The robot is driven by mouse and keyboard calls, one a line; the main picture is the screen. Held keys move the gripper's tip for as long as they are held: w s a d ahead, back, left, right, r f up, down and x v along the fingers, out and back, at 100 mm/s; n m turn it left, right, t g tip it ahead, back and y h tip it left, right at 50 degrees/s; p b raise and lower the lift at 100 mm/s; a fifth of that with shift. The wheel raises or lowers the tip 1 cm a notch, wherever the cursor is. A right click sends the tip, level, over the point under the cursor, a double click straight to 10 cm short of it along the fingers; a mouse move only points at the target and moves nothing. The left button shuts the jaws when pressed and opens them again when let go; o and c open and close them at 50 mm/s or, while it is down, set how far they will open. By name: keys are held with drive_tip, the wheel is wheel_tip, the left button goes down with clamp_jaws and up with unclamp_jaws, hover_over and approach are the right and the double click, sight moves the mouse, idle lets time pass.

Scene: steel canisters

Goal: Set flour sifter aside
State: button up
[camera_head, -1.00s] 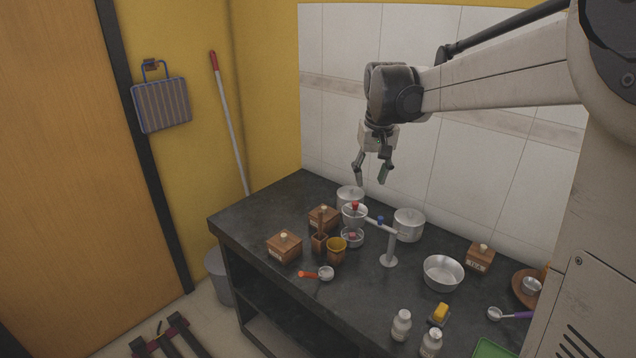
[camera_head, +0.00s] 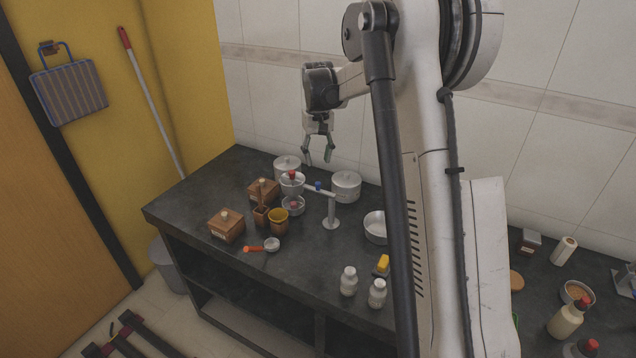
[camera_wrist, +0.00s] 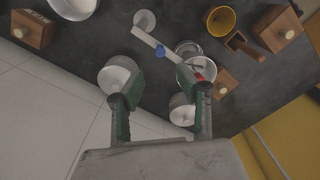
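I cannot tell for sure which thing is the flour sifter. A metal cup with a red knob (camera_head: 292,183) is at the end of a stand's arm, above a small metal bowl (camera_head: 293,206); the cup also shows in the wrist view (camera_wrist: 201,70). Two lidded steel canisters stand behind it, one at the left (camera_head: 287,165) and one at the right (camera_head: 346,186). My gripper (camera_head: 317,160) hangs open and empty above the back of the counter, apart from everything. In the wrist view, its spread fingers (camera_wrist: 160,84) point towards the canisters and the cup.
The metal stand (camera_head: 331,212) rises right of the cup. Wooden boxes (camera_head: 227,225), a yellow cup (camera_head: 278,221) and an orange-handled scoop (camera_head: 264,246) are at the left. White bottles (camera_head: 348,281) stand in front. The counter's front middle is bare. The tiled wall (camera_head: 268,108) is close behind.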

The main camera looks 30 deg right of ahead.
sight(318, 183)
wheel_tip(318, 183, down, 10)
drive_tip(key=shift+r, duration=0.15)
drive_tip(key=shift+c, duration=0.5)
clamp_jaws()
